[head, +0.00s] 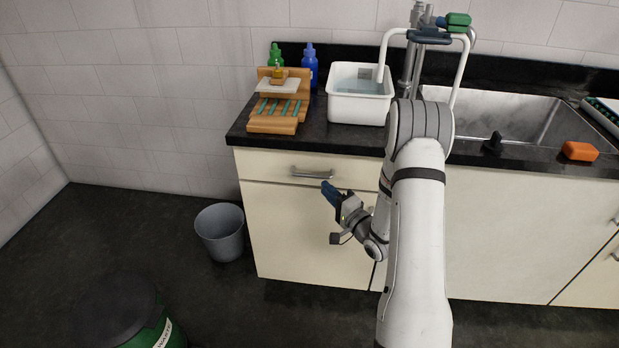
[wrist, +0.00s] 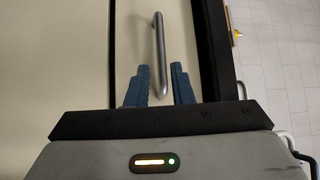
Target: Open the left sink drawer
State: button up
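The left sink drawer (head: 270,169) is a cream front under the black counter at the left end of the cabinet, and it looks closed. Its metal bar handle (head: 312,172) runs sideways across the front; the handle (wrist: 159,55) also shows in the wrist view. My gripper (head: 328,190) is just below and right of the handle in the head view. In the wrist view my gripper (wrist: 160,78) has its two blue fingers apart, with the handle's near end lined up between the fingertips. Whether the fingers touch the handle cannot be told.
A cream cabinet door (head: 300,235) is below the drawer. A grey bin (head: 221,232) stands on the floor to the left, and a green bin (head: 150,325) at the front left. A white basin (head: 358,108) and a wooden rack (head: 262,126) stand on the counter.

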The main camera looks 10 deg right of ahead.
aim_at(312, 175)
jog(key=x, duration=0.7)
jog(key=shift+w+a+r, duration=0.1)
jog(key=shift+w+a, duration=0.05)
jog(key=shift+a, duration=0.2)
grip_shut()
